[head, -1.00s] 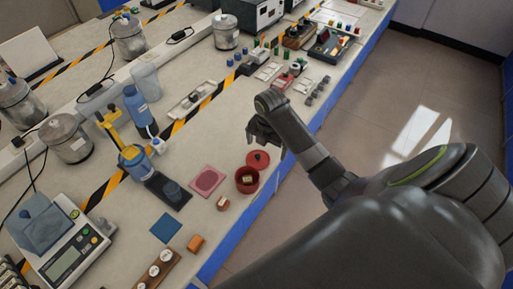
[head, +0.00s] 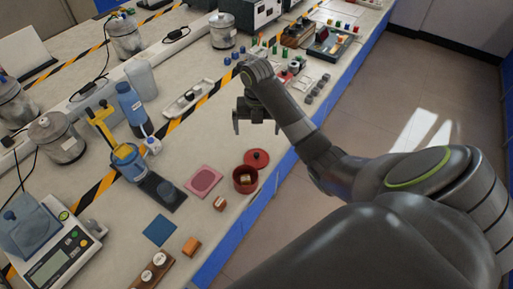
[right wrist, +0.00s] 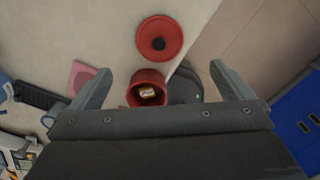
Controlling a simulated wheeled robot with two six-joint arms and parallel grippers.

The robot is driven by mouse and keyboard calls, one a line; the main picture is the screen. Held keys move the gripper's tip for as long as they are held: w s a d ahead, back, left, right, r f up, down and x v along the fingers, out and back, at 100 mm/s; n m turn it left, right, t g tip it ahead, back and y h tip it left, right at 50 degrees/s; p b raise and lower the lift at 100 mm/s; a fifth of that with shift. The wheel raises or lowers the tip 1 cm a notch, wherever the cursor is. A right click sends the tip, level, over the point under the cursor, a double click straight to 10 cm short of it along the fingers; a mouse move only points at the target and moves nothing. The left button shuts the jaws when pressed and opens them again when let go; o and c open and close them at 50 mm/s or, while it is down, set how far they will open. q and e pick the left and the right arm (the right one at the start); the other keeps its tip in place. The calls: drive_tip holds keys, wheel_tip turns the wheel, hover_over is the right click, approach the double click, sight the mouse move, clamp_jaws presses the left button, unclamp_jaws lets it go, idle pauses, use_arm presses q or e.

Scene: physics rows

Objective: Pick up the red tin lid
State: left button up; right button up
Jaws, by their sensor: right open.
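The red tin lid (head: 256,159) is round with a dark knob in its middle. It lies on the bench near its right edge, just behind the open red tin (head: 245,180), which has a small tan block inside. The lid also shows in the right wrist view (right wrist: 159,38), whole and ahead of the tin (right wrist: 147,88). My right gripper (head: 256,130) is open and empty, above the bench and apart from the lid. Its two fingers (right wrist: 163,85) stand wide apart in the right wrist view. My left gripper is not in view.
A pink mat (head: 204,181), a blue square (head: 160,230) and small orange-brown blocks (head: 191,246) lie on the bench nearby. A white tray (head: 188,98) and a blue bottle (head: 131,106) stand to the left. The bench's blue edge (head: 232,226) drops to the floor.

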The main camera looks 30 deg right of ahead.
drive_tip(key=b, duration=0.6)
hover_over(257, 154)
drive_tip(key=f, duration=0.7)
drive_tip(key=shift+w+d+f, duration=0.15)
drive_tip(key=shift+w, duration=0.1)
drive_tip(key=f, duration=0.1)
drive_tip(key=f+p, duration=0.1)
drive_tip(key=f, duration=0.2)
drive_tip(key=shift+s+a+f+p, duration=0.25)
drive_tip(key=shift+s+f+p, duration=0.05)
drive_tip(key=shift+p, duration=0.1)
drive_tip(key=shift+f, duration=0.3)
drive_tip(key=shift+c, duration=0.4)
drive_tip(key=c, duration=0.8)
drive_tip(key=shift+c, duration=0.2)
